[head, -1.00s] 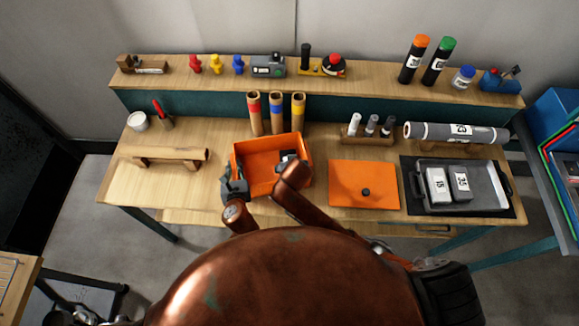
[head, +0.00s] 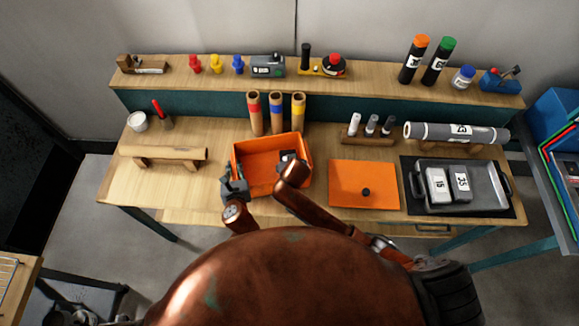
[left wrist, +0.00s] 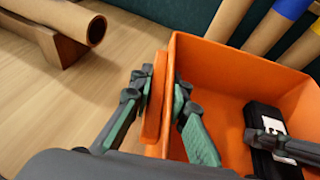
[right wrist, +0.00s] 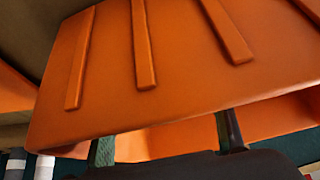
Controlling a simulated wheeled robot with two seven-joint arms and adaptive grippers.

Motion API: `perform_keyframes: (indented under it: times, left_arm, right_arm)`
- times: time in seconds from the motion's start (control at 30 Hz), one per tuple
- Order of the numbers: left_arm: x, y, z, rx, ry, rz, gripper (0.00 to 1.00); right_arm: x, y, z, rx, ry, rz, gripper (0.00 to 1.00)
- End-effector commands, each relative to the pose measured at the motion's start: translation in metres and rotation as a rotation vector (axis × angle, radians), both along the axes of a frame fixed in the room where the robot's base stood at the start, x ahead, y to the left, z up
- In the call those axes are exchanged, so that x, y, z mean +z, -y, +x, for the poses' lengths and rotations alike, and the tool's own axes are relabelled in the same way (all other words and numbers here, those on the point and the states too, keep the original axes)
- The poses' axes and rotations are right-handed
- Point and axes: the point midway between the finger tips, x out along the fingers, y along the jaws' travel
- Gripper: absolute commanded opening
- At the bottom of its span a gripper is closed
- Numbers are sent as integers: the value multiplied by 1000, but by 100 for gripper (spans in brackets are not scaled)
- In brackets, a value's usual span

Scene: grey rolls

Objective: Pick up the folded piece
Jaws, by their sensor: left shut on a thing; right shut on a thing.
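An orange bin (head: 262,155) stands on the bench. My left gripper (head: 234,186) is shut on the bin's left wall, and the left wrist view shows this wall (left wrist: 156,100) between its fingers (left wrist: 160,105). Inside the bin is a black piece with a white patch (left wrist: 262,118); I cannot tell whether it is folded. My right gripper (head: 290,160) reaches into the bin's right part and is shut across the black piece. In the right wrist view a ribbed orange wall (right wrist: 180,60) hides the fingertips and what they hold.
An orange panel with a black knob (head: 350,172) lies right of the bin. A dark tray (head: 490,180) holds two labelled grey blocks. Three cardboard tubes (head: 276,115) stand behind the bin. A cardboard roll (head: 163,153) rests on a stand at left.

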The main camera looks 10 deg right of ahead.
Motion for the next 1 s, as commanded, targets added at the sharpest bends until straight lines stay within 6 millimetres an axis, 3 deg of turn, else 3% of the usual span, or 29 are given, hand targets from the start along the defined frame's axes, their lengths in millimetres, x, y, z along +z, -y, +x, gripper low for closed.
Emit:
perform_keyframes:
  times: [0.27, 0.43, 1.0]
  left_arm:
    - [0, 0, 0, 0, 0, 1, 0]
    - [0, 0, 0, 0, 0, 1, 0]
    - [0, 0, 0, 0, 0, 1, 0]
  right_arm:
    - [1, 0, 0, 1, 1, 1, 22]
    - [17, -1, 1, -1, 3, 3, 22]
    - [154, -1, 1, 1, 4, 3, 22]
